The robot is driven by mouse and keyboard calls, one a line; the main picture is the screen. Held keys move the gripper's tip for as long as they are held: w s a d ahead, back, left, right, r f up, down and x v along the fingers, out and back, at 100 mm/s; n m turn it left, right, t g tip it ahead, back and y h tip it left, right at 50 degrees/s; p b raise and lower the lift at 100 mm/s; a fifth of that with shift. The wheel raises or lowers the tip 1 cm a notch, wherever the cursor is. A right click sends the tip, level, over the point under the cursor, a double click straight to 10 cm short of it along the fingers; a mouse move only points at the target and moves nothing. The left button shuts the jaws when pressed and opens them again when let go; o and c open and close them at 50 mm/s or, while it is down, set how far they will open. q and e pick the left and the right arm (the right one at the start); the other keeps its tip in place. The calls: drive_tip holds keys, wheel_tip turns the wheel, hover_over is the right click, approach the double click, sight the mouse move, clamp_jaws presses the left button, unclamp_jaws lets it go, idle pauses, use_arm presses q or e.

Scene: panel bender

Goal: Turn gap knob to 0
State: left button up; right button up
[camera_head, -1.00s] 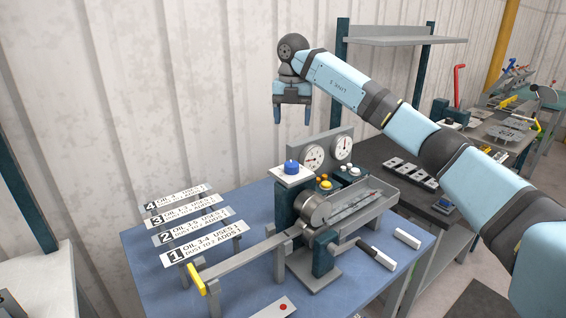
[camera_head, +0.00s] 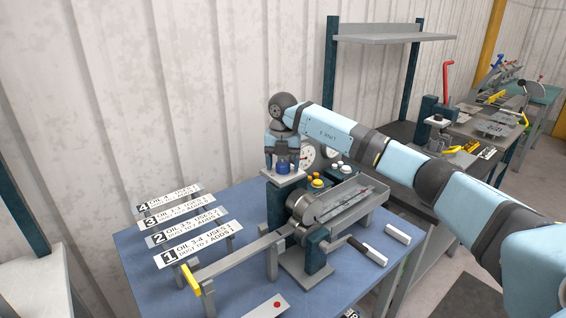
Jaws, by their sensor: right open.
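The blue knob (camera_head: 283,168) sits on a pale square plate on top of the dark teal post of the panel bender (camera_head: 312,222). My right gripper (camera_head: 283,163) points down at the knob, with its open fingers on either side of it. Whether the fingers touch the knob cannot be told. The knob's marks are too small to read. Two round dials stand behind; the left dial (camera_head: 308,155) is partly hidden by my arm, the right one mostly so. My left gripper is not in view.
Numbered sign plates (camera_head: 198,250) stand on the blue table (camera_head: 140,262) to the left. A yellow-ended bar (camera_head: 190,280) reaches toward the front left. A black-and-white handle (camera_head: 368,252) sticks out at the right. A grey shelf (camera_head: 390,38) stands behind my arm.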

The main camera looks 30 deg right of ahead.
drive_tip(key=c, duration=0.9)
drive_tip(key=shift+c, duration=0.2)
